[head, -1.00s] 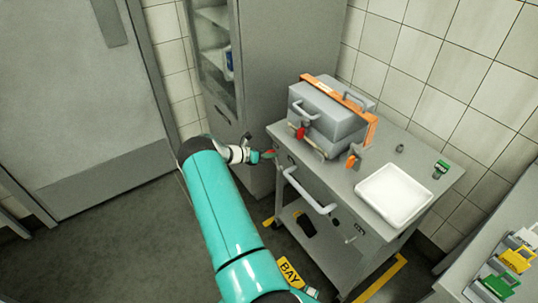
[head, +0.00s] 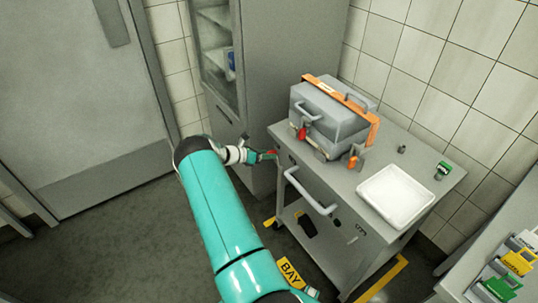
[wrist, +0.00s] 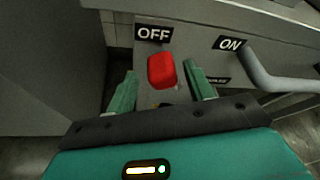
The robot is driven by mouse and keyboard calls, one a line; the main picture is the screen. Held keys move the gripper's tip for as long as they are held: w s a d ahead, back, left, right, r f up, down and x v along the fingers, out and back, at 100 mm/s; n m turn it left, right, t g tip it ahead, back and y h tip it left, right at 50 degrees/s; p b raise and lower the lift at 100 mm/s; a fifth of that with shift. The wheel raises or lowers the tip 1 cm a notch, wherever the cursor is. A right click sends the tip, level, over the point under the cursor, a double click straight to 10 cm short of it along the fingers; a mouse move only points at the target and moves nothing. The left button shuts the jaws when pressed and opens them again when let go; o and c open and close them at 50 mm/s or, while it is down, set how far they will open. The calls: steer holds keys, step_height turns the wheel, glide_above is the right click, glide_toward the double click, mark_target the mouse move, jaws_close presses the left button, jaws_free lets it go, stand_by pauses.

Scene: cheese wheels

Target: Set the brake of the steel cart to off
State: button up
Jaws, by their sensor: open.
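The steel cart (head: 288,148) stands right of centre in the head view, against the tiled wall. Its red brake knob (wrist: 162,70) shows in the wrist view, just below the OFF label (wrist: 154,33) and left of the ON label (wrist: 230,43). The knob is nearer OFF than ON. My gripper (wrist: 163,88) is open, with one green finger on each side of the knob. I cannot tell whether either finger touches it. In the head view my gripper (head: 268,155) is at the cart's left front corner; the knob is mostly hidden there.
A tall cabinet (head: 285,75) stands behind. Floor at left is clear.

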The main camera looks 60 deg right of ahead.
steer(key=v, duration=1.2)
steer(key=w+a+r+m+t+y, duration=0.2)
steer(key=a+r+m+t+y, duration=0.6)
steer(key=a+r, duration=1.65)
steer(key=s+a+r+m+t+y, duration=0.1)
steer(key=s+a+r+m+t, duration=0.1)
steer(key=s+a, duration=0.4)
steer(key=s+a+r+m+t+y, duration=0.1)
steer(key=s+a+r, duration=0.4)
steer(key=a, duration=0.7)
steer(key=s+a+r+m+t+y, duration=0.1)
steer(key=s+a+r+m, duration=0.3)
steer(key=a, duration=0.5)
steer(key=s+t, duration=0.1)
steer(key=s, duration=0.1)
steer(key=shift+s+m+t, duration=0.4)
